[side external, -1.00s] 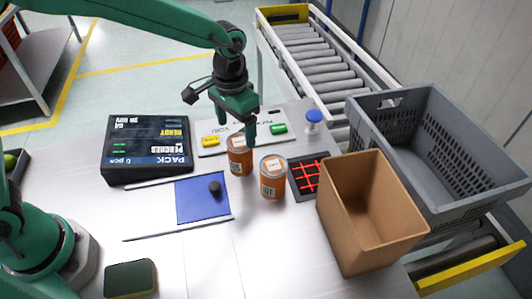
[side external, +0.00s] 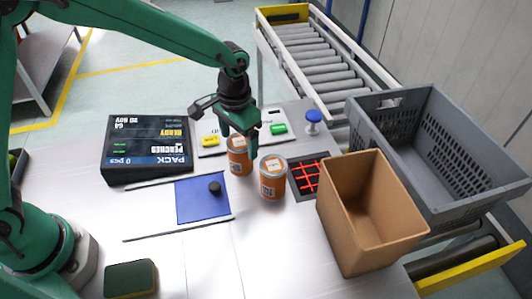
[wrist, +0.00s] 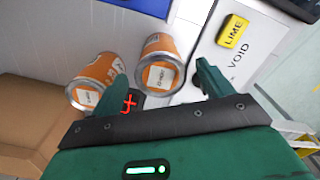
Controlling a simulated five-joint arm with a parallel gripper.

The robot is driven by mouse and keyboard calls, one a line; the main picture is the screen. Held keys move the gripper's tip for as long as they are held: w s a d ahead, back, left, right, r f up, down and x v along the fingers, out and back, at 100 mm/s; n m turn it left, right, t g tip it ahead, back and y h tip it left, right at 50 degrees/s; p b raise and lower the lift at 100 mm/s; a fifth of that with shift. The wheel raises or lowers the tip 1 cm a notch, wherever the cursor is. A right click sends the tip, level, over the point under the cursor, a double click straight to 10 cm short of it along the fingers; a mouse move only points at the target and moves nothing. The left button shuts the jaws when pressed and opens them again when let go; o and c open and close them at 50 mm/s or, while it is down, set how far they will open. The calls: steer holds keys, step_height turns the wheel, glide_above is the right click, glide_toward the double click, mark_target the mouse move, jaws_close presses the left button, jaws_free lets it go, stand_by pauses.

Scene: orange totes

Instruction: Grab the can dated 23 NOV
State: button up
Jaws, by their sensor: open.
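Two orange cans with pale lids and white labels stand close together on the table. The left can (side external: 238,163) is under my gripper (side external: 239,146) in the side view, and the right can (side external: 273,184) is just beside it. In the wrist view the left can (wrist: 160,72) is between my open fingers, and the right can (wrist: 97,78) is partly behind one finger. The fingers are apart around the left can's top; I cannot tell whether they touch it. The lid dates are too small to read surely.
A cardboard box (side external: 337,215) and a grey crate (side external: 440,190) stand to the right. A dark display (side external: 147,160) is at the left, a blue mat (side external: 195,206) in front. A label plate (side external: 205,150) lies behind the cans and a red-lined grid (side external: 318,180) beside them.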

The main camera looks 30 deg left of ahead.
steer(key=shift+f, duration=2.15)
steer(key=c, duration=1.3)
steer(key=shift+r, duration=0.1)
steer(key=shift+r, duration=0.1)
steer(key=shift+w+r, duration=0.1)
steer(key=shift+r, duration=0.45)
steer(key=r, duration=0.3)
steer(key=shift+s+d+r, duration=0.1)
steer(key=shift+s+d, duration=0.1)
steer(key=shift+s, duration=0.1)
steer(key=s+d+r, duration=0.2)
steer(key=s, duration=0.1)
steer(key=s+d+r, duration=0.2)
steer(key=s, duration=0.1)
steer(key=s+d+r, duration=0.2)
steer(key=s, duration=0.1)
steer(key=shift+d+r, duration=0.15)
steer(key=shift+r, duration=0.05)
